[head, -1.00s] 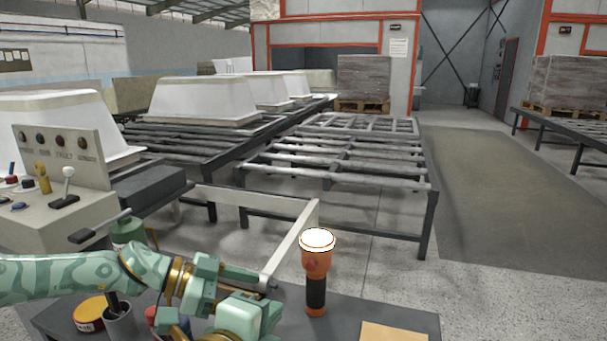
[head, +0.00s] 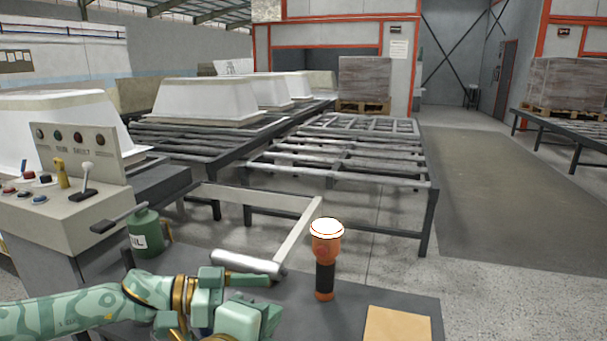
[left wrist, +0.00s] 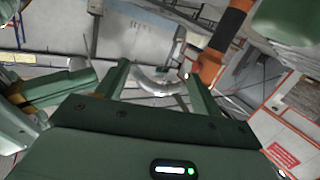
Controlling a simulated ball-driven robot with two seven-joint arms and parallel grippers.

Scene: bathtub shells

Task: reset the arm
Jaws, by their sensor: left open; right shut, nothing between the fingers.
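My left gripper (head: 248,282) is low in the head view, just in front of the metal roller (head: 248,264). In the left wrist view its two green fingers (left wrist: 160,82) stand apart with nothing held between them. My right gripper (head: 262,318) is just below it, near the bottom edge, with its fingertips hard to make out; no object shows in it. An orange and black flashlight (head: 325,258) stands upright on the dark bench to the right, apart from both grippers. It also shows beside the right finger in the left wrist view (left wrist: 222,50).
A green can (head: 146,238) stands behind the left arm. The control panel with levers (head: 85,155) is at the left. A tan flat piece (head: 397,326) lies on the bench (head: 350,300) at lower right. White tub shells (head: 205,98) sit on roller racks behind.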

